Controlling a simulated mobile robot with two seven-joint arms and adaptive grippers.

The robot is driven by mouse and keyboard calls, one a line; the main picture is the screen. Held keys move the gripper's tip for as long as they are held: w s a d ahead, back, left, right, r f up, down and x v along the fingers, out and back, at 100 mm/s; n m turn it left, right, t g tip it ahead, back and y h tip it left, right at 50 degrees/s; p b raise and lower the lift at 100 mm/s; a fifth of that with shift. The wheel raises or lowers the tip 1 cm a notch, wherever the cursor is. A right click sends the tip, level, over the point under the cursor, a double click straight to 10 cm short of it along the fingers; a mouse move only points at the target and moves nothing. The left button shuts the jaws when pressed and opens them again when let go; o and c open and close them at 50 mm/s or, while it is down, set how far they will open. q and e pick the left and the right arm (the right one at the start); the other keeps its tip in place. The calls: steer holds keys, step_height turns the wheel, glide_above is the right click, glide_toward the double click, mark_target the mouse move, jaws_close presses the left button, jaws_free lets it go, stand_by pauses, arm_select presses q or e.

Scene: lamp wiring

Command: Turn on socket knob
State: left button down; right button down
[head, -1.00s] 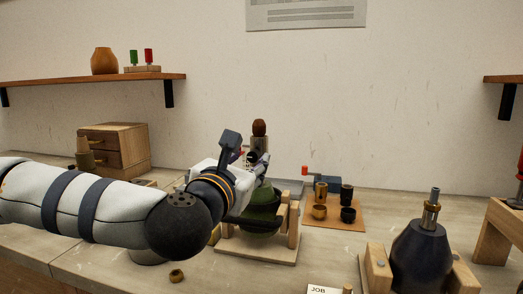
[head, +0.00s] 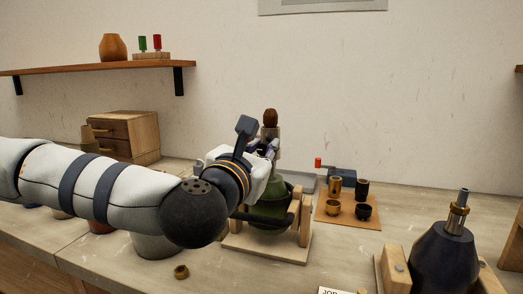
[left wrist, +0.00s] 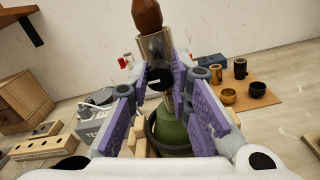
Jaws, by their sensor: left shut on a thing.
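A green lamp base (head: 268,213) stands in a wooden cradle (head: 305,222); it also shows in the left wrist view (left wrist: 172,138). A metal socket (left wrist: 154,48) rises upright from it with a brown bulb-shaped piece (head: 270,117) on top. In the left wrist view a dark round socket knob (left wrist: 159,79) with a pale mark faces the camera between the purple finger pads. My left gripper (head: 268,150) is at the socket, shut on the knob. The finger contact is partly hidden in the head view. My right gripper is not in view.
A tan mat (head: 340,218) with small brass and black cups lies right of the cradle. A dark lamp base (head: 440,262) stands in another cradle at front right. A wooden drawer box (head: 130,138) is at back left. A small brass ring (head: 181,271) lies on the table in front.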

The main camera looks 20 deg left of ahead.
arm_select(q)
steer(key=m, duration=0.3)
steer(key=shift+m, duration=0.3)
steer(key=m, duration=0.9)
steer(key=shift+m, duration=1.9)
steer(key=c, duration=1.5)
jaws_free()
steer(key=shift+w+f, duration=0.1)
steer(key=shift+o, duration=0.2)
